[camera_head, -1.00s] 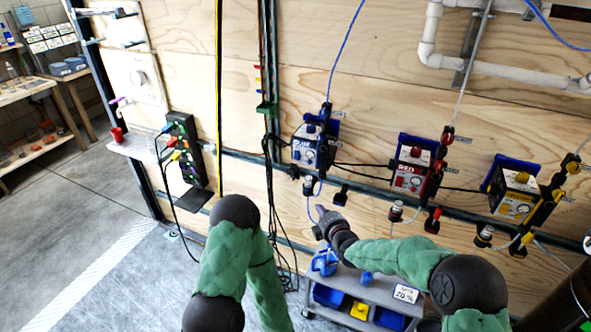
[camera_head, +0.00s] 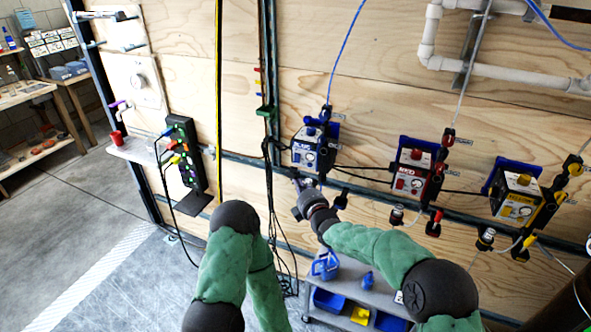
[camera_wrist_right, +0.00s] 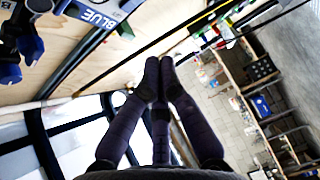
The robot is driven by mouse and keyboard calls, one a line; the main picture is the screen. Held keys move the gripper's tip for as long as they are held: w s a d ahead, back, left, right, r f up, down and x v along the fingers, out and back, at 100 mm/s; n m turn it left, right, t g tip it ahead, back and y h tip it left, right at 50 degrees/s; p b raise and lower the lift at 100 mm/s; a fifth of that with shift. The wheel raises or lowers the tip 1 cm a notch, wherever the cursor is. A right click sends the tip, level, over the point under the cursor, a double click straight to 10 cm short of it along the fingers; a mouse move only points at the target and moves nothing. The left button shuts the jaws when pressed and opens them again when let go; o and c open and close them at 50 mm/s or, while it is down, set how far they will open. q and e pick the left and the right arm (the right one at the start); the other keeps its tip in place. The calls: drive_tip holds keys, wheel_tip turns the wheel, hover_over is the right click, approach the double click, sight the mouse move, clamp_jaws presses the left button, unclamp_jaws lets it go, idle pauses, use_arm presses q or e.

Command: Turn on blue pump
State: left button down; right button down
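The blue pump (camera_head: 304,156), a white box with a blue label and blue bracket, is mounted on the plywood wall, left of the other pumps. In the right wrist view its "BLUE" label (camera_wrist_right: 97,18) shows at the top left, with most of the pump cut off. My right gripper (camera_head: 297,184) is just below the pump in the head view. In the wrist view the fingertips (camera_wrist_right: 159,70) are together with nothing seen between them, to the right of the label and apart from it. My left arm reaches in at the bottom centre, but its gripper is out of view.
The red pump (camera_head: 411,171) and yellow pump (camera_head: 515,197) hang to the right. A black power strip (camera_head: 186,158) with coloured plugs is on the wall at left. Black cables hang near my right gripper. A grey cart (camera_head: 380,298) with bins stands below.

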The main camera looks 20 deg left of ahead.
sight(297, 158)
drive_tip(key=w+a+f, duration=0.1)
drive_tip(key=w+a, duration=0.4)
drive_tip(key=w, duration=0.4)
drive_tip(key=shift+w+a+f+b, duration=0.15)
drive_tip(key=shift+w+a+b, duration=0.1)
drive_tip(key=shift+b, duration=0.15)
drive_tip(key=b, duration=0.3)
drive_tip(key=shift+w+f+n, duration=0.25)
drive_tip(key=shift+w+n, duration=0.05)
drive_tip(key=shift+w, duration=0.05)
drive_tip(key=shift+r, duration=0.2)
